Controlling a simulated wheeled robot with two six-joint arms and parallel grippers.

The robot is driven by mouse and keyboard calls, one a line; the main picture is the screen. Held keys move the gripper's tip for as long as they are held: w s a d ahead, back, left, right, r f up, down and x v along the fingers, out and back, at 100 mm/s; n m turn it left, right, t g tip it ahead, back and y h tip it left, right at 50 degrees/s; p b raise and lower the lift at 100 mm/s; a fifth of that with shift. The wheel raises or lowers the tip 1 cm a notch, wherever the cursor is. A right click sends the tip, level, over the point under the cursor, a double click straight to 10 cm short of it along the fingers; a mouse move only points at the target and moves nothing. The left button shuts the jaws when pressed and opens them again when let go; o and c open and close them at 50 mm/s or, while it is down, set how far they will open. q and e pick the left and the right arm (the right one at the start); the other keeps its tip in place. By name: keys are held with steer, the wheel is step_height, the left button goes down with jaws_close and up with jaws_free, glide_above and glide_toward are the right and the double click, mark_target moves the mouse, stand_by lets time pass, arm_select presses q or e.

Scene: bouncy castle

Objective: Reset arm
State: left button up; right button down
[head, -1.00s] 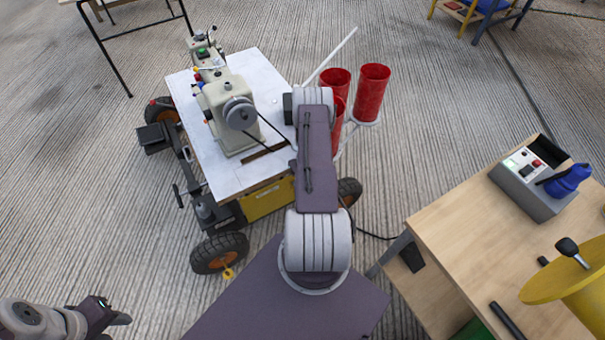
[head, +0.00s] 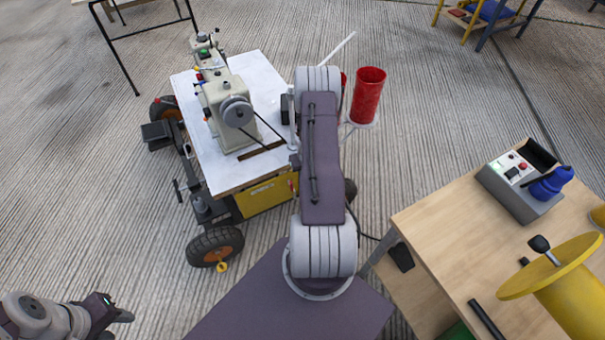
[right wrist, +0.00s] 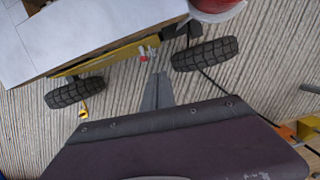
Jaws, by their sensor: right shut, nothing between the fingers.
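My right arm (head: 322,160) reaches forward up the middle of the head view, over the right edge of a white-topped cart. Its gripper is hidden there. In the right wrist view the right gripper (right wrist: 157,80) shows as a narrow grey tip beyond a purple housing, shut and empty, above the floor beside the cart's wheels. My left gripper (head: 122,316) is at the lower left of the head view, over bare floor and apart from the cart. Its fingers are dark and seen from the side, so their opening is unclear.
The cart top (head: 262,92) holds a beige sewing machine (head: 232,115). A red cylinder (head: 368,94) stands at the cart's right, another mostly hidden by my arm. A wooden table (head: 425,230) at right bears a grey control box (head: 520,190) and yellow spool (head: 555,275). Left floor is open.

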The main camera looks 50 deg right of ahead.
steer(key=shift+s+r, duration=0.1)
steer(key=shift+r, duration=0.35)
steer(key=shift+a, duration=0.1)
